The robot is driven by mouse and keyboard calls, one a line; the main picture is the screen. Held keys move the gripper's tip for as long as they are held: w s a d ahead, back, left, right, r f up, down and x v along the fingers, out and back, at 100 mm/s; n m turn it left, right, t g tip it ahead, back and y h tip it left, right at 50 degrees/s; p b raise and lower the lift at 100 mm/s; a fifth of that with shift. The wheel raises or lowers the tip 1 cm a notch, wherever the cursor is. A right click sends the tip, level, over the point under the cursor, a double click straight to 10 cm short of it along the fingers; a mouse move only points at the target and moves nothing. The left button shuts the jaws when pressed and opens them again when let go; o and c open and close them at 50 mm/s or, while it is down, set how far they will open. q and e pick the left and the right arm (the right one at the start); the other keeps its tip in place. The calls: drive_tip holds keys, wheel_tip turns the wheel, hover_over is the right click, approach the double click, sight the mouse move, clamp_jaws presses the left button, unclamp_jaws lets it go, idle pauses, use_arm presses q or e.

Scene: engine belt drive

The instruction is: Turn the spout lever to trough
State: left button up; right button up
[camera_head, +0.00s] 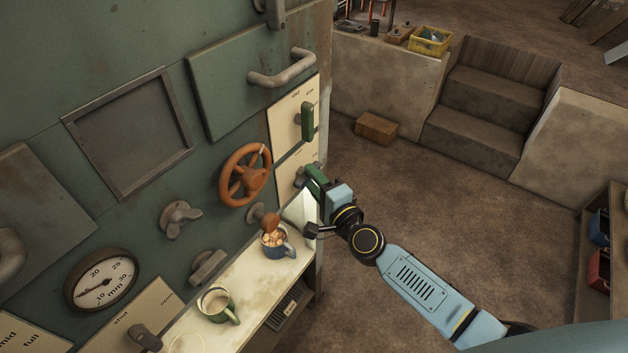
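A cream plate (284,178) on the right end of the green machine front carries a lever with a green handle (316,176). The handle slants down to the right from a dark pivot. The plate's print is too small to read, so I cannot tell which mark the lever points at. My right gripper (322,208) is at the lower end of this handle, its light-blue and black body close against it. The fingertips are partly hidden, and I cannot tell whether they grip the handle. My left gripper is not in view.
Above is another cream plate with an upright green lever (307,121). An orange handwheel (244,174) is to the left. Below, a shelf (258,293) bears a blue mug (276,250) and a green mug (217,305). The brown floor to the right is open, with steps (480,118) behind.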

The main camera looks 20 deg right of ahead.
drive_tip(key=shift+w, duration=0.1)
clamp_jaws()
idle(0.3)
